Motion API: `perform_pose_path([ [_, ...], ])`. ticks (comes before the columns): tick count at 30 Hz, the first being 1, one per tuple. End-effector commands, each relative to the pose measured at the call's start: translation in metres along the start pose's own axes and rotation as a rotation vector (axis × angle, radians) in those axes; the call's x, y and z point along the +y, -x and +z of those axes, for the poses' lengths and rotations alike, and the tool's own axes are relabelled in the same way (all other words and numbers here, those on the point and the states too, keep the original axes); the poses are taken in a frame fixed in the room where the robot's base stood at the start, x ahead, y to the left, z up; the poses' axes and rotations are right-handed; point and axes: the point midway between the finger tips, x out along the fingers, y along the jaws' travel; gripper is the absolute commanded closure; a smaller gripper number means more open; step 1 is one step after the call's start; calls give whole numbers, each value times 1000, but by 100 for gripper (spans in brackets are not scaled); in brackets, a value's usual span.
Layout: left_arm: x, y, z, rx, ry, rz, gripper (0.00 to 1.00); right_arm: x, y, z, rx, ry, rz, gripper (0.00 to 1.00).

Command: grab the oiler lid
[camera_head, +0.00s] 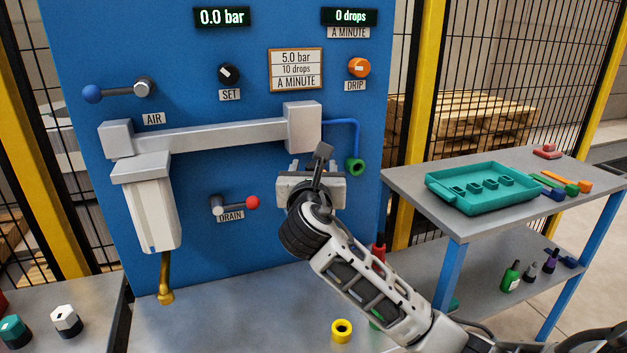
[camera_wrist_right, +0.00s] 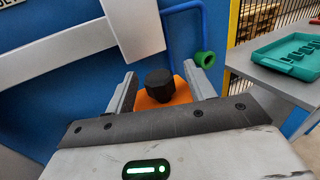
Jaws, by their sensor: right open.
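In the right wrist view an orange part with a black knob (camera_wrist_right: 159,84) on top, which I take to be the oiler lid, sits between the two fingers of my right gripper (camera_wrist_right: 162,88). The fingers are open, one on each side of it. I cannot tell whether either touches it. In the head view my right gripper (camera_head: 312,182) is in front of the blue panel, below the right end block of the grey pipe. It hides the lid there. My left gripper is not in view.
The grey pipe block (camera_head: 303,127) is just above the gripper, with a blue tube ending in a green ring (camera_head: 355,167) to the right. The red-tipped drain lever (camera_head: 235,204) is to the left. A side table (camera_head: 400,185) bears a teal tray (camera_head: 437,192).

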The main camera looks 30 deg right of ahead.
Motion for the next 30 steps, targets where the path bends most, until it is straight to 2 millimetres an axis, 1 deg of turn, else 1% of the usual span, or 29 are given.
perform_pose_path([
  [3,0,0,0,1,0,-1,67,0,0,0,0,0,0,46],
  [5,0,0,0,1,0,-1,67,0,0,0,0,0,0,63],
  [6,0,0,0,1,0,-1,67,0,0,0,0,0,0,74],
  [8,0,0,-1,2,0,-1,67,0,0,0,0,0,0,90],
  [9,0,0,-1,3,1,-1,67,0,1,0,0,0,0,95],
  [17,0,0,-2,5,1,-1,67,0,1,1,-1,0,0,95],
  [22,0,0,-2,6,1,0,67,0,1,9,-3,-3,-1,95],
  [26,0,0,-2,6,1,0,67,0,0,27,-6,-5,-1,95],
  [27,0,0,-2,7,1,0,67,0,0,36,-7,-5,1,95],
  [30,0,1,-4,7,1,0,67,1,19,55,-7,-7,5,95],
])
